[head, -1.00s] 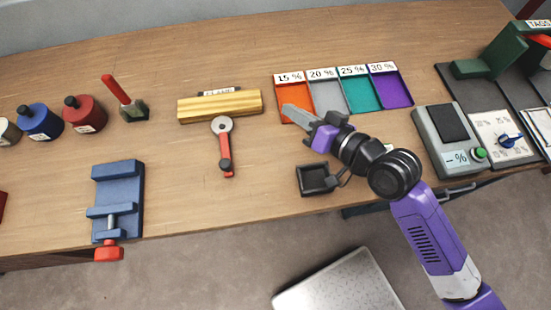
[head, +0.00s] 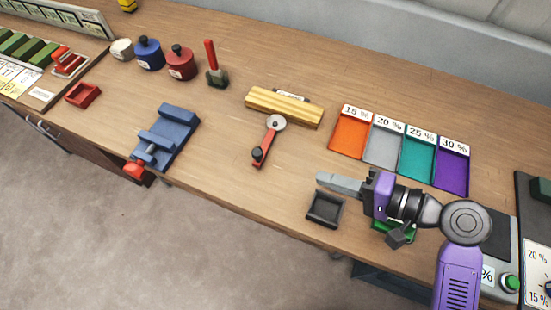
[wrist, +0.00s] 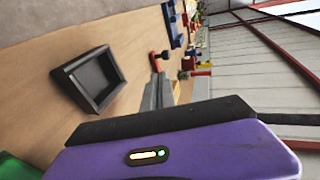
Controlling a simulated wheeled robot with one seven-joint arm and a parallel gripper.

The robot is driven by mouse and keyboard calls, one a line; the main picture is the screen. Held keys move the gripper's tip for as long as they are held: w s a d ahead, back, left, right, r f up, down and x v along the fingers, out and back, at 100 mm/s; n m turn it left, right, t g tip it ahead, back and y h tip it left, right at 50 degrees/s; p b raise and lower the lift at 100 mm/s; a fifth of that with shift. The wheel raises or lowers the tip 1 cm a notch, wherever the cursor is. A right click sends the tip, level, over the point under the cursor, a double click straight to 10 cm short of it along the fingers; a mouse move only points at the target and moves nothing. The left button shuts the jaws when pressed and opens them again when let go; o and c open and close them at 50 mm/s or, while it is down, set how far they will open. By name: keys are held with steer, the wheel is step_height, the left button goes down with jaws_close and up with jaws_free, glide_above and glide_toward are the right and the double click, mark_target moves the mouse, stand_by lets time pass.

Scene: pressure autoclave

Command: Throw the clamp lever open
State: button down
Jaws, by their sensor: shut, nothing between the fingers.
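The clamp lever (head: 263,147) is a red bar with a round grey pivot disc at its far end and a black knob at its near end. It lies just in front of a ribbed yellow block (head: 284,106) with a small label behind it. The bar points toward the table's front edge, slanting left. My gripper (head: 322,179) is shut and empty. It is to the right of the lever, apart from it, with its fingers pointing left above the table. The gripper's fingers also show in the wrist view (wrist: 158,92).
A black square tray (head: 325,208) is just below my fingers. Coloured percent trays (head: 351,133) stand behind my gripper. A blue vise (head: 166,137) and a red-handled tool (head: 214,65) are left of the lever. The wood between lever and gripper is clear.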

mark_target(262, 156)
steer(key=x, duration=0.4)
steer(key=p+x, duration=0.1)
steer(key=x, duration=0.4)
steer(key=r+p+x, duration=0.1)
steer(key=x, duration=0.4)
steer(key=shift+w+a, duration=0.1)
steer(key=shift+a, duration=0.05)
